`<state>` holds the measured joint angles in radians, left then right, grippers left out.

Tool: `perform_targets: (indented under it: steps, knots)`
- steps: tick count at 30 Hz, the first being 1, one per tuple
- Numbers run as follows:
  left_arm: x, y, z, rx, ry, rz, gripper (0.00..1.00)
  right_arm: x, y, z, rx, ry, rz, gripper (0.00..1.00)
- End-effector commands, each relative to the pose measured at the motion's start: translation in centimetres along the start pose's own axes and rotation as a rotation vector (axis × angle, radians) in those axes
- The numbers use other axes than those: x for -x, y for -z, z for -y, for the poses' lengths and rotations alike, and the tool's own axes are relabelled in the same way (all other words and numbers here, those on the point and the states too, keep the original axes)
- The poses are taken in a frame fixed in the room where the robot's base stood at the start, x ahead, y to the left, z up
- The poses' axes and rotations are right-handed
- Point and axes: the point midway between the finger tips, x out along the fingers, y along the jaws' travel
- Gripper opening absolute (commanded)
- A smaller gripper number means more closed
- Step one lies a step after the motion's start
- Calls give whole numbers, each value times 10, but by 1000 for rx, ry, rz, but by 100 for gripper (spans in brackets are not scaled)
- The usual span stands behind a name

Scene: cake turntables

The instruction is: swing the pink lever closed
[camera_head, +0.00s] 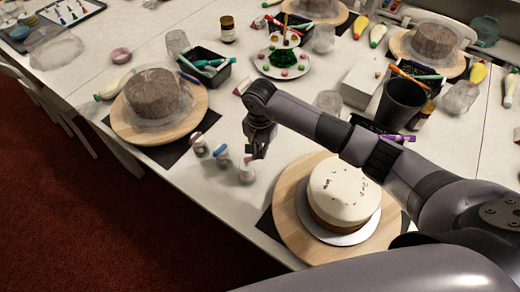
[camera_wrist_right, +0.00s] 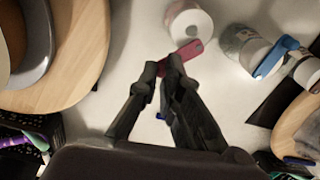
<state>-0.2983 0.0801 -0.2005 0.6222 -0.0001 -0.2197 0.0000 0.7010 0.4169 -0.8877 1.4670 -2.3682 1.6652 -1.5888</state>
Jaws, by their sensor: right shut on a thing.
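The pink lever (camera_wrist_right: 193,49) shows in the right wrist view as a short flat bar beside a small white jar (camera_wrist_right: 190,22). The jar also stands in the head view (camera_head: 246,172), at the right end of a short row of small jars. My right gripper (camera_head: 257,153) is low over the table by this jar. Its fingertips (camera_wrist_right: 165,66) are close together on the near end of the lever. The fingers hide that end. In the head view the lever is too small to make out clearly. My left gripper is not in view.
A jar with a blue lever (camera_head: 222,157) and another small jar (camera_head: 198,144) stand beside it. A white cake (camera_head: 345,190) on a wooden turntable (camera_head: 290,205) is close on the right. Another turntable (camera_head: 190,128) holds a brown cake at left. Bare table lies below the jars.

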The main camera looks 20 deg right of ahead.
Motion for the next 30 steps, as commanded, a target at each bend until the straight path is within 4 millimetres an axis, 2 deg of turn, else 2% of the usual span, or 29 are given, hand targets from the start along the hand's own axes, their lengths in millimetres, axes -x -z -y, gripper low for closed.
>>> perform_targets:
  steps: [11, 30]
  knots:
    - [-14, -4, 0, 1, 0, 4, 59, -2, -4, -4, -142, 1, -2, 0]
    - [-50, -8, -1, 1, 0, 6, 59, -2, -29, -13, -730, 1, -2, 0]
